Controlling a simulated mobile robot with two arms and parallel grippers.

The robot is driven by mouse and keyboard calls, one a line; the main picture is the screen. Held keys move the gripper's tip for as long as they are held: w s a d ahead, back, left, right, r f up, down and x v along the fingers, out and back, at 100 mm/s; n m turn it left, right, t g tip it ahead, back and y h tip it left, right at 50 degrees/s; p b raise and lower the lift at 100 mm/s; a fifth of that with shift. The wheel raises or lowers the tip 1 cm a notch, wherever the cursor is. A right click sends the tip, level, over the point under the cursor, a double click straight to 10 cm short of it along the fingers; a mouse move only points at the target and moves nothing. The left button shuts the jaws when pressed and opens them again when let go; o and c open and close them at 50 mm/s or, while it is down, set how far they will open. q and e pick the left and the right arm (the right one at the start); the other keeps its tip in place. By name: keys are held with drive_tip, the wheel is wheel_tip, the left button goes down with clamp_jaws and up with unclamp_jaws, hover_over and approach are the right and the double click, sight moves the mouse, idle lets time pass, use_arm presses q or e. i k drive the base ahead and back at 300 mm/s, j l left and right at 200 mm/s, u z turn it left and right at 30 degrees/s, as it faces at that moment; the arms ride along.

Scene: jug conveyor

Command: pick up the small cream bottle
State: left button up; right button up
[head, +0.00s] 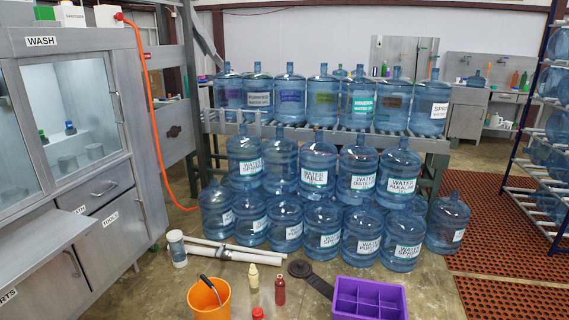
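The small cream bottle (253,278) stands upright on the floor near the bottom middle of the head view. A small dark red bottle (280,291) stands to its right, apart from it. An orange bucket (210,302) with a dark handle is to its left. A red-topped item (258,313) shows at the bottom edge in front of it, mostly cut off. Neither of my grippers is in view.
A purple divided crate (368,297) is at the lower right. A dark round flat object (300,268), white pipes (222,249) and a pale container (177,248) lie or stand behind. Stacked blue water jugs (323,230) block the middle. Red mats (500,241) cover the right floor.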

sight(254, 273)
drive_tip(key=i+z, duration=0.1)
drive_tip(key=i, duration=0.6)
drive_tip(key=i+j, duration=0.15)
drive_tip(key=i, duration=0.55)
drive_tip(key=i+j+z, duration=0.15)
drive_tip(key=i, duration=0.55)
